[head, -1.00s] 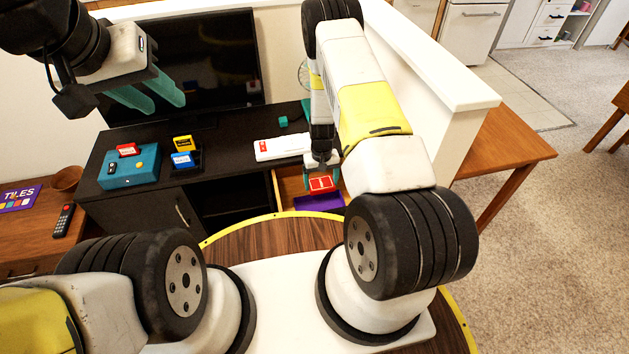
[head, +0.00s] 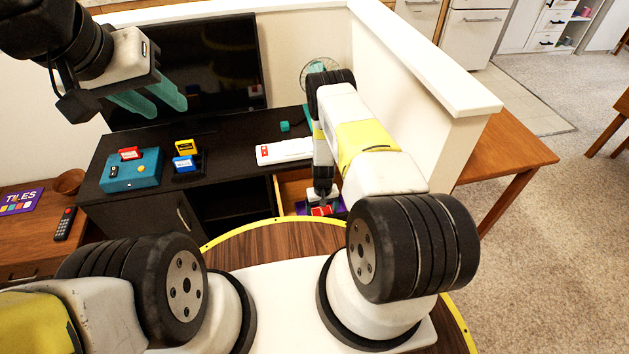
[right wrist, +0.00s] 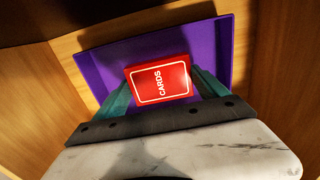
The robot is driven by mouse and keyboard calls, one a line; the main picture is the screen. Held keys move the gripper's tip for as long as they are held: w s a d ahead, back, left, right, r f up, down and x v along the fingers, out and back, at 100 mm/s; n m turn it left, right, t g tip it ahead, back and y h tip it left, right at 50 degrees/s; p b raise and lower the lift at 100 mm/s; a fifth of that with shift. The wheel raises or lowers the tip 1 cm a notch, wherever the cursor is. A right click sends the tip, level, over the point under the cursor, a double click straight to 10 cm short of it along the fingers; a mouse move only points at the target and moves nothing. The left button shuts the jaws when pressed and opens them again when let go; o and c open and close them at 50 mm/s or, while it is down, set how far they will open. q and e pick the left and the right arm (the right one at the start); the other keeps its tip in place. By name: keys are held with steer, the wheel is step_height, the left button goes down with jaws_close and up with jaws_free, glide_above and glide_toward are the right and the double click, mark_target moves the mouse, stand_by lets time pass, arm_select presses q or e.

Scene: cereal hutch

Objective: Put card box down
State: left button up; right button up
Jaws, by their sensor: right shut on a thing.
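The red card box (right wrist: 159,80), with "CARDS" in white on its face, is between the teal fingers of my right gripper (right wrist: 160,88). In the right wrist view it is over a purple tray (right wrist: 222,45) inside a wooden drawer; I cannot tell whether it touches the tray. In the head view my right gripper (head: 321,203) reaches down into the open drawer (head: 291,190), and only a bit of the red box (head: 319,211) shows. My left gripper (head: 148,98) is raised at the upper left, its teal fingers apart and empty.
The black cabinet carries a teal box (head: 130,172), small blue and yellow boxes (head: 184,162) in a black holder, and a white-and-red long item (head: 285,151). A TV (head: 185,65) stands behind. A white half wall (head: 400,100) rises right of my right arm.

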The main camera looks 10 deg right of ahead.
steer(key=o, duration=1.3)
steer(key=shift+f, duration=0.1)
step_height(320, 180, up, 12)
step_height(320, 180, up, 37)
steer(key=t+y, duration=0.2)
steer(key=t, duration=0.1)
glide_above(322, 212)
steer(key=a, duration=0.2)
steer(key=s+a+r+t, duration=0.1)
steer(key=s+r, duration=1)
steer(key=r, duration=0.4)
steer(key=s+r, duration=0.1)
steer(key=s, duration=0.3)
steer(key=s+r+t, duration=0.1)
steer(key=s+r, duration=0.1)
steer(key=s, duration=0.3)
steer(key=s+r+t, duration=0.1)
steer(key=s+r, duration=0.1)
steer(key=s, duration=0.3)
steer(key=shift+d+r, duration=0.1)
steer(key=shift+r, duration=0.15)
